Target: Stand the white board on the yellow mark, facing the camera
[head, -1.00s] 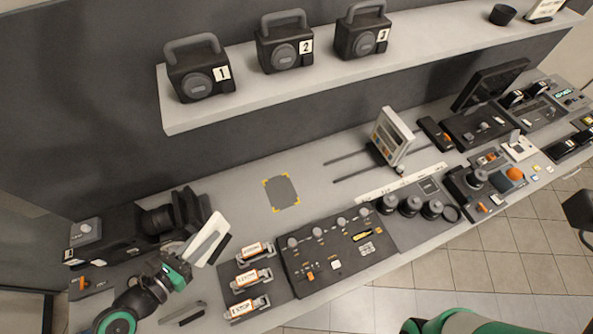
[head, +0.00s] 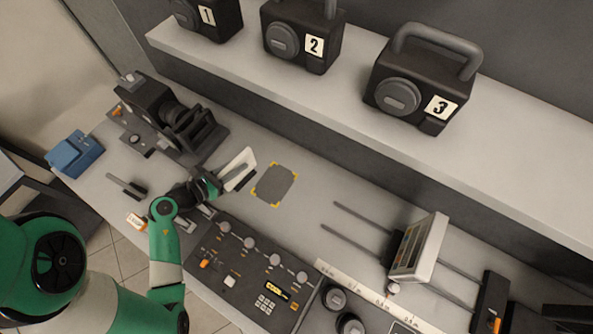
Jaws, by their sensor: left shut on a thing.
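My left gripper (head: 221,181) is shut on the white board (head: 239,162), a small pale panel with a dark strip along its lower edge. The board is tilted and lies just left of the yellow mark (head: 275,186), apart from it in the picture. I cannot tell whether the board touches the counter. The mark is a grey rounded patch with yellow corner pieces on the grey counter, and it is empty. My right gripper is not in view.
A dark camera-like device (head: 165,112) stands left of the board. A control panel (head: 245,265) with knobs lies in front of the mark. A white-faced unit on rails (head: 428,247) stands to the right. A shelf (head: 340,120) with numbered black boxes runs behind.

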